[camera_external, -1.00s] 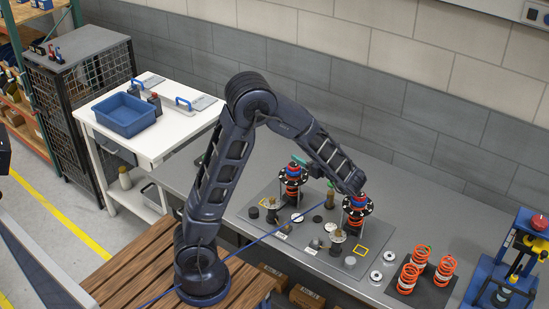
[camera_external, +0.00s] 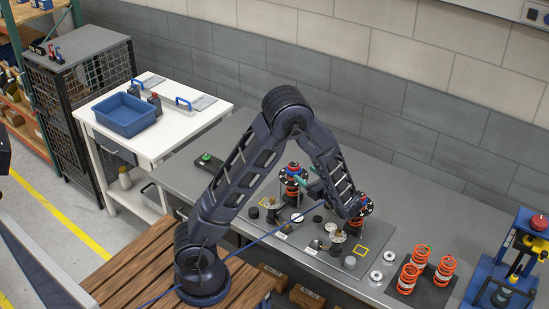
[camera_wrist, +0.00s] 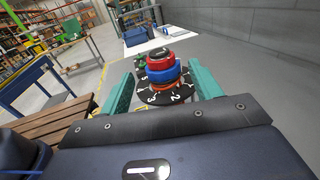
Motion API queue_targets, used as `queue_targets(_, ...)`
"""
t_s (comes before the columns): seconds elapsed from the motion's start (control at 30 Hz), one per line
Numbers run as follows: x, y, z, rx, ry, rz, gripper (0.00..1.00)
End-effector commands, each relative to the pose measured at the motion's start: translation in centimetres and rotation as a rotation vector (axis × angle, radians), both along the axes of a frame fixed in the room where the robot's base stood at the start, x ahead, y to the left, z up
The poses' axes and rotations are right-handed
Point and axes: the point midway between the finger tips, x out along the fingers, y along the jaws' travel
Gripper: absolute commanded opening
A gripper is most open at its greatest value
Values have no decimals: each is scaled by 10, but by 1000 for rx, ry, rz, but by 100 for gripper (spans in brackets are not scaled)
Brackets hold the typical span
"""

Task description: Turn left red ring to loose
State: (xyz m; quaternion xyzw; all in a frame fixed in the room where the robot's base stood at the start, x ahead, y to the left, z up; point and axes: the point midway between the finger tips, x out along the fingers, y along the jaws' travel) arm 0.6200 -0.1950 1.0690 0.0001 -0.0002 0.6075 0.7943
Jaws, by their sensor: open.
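The left strut carries a red ring (camera_external: 293,165) on top, a blue ring below it and a black disc with white marks (camera_external: 288,179). In the wrist view, a red ring (camera_wrist: 160,58) sits over a blue ring (camera_wrist: 162,75) and a black numbered disc (camera_wrist: 151,97). My gripper (camera_external: 306,182) reaches in from the right beside the left strut. Its teal fingers are spread; in the wrist view my gripper (camera_wrist: 161,84) has one finger on each side of the ringed stack. Whether either finger touches it cannot be told. The right strut (camera_external: 366,207) is partly hidden by my arm.
Both struts stand on a grey fixture plate (camera_external: 272,226) with small metal and black parts around them. Orange springs (camera_external: 413,266) stand at the right of the bench. A blue bin (camera_external: 128,115) is on a white table at the left. The wall is behind.

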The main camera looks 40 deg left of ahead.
Motion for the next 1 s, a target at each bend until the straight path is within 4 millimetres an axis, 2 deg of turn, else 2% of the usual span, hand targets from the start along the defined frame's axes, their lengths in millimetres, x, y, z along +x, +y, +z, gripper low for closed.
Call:
queue_targets(0.5,21,78,0,0,0,2,63)
queue_targets(0.7,24,92,0,0,0,2,63)
queue_targets(1.0,25,95,0,0,0,1,63)
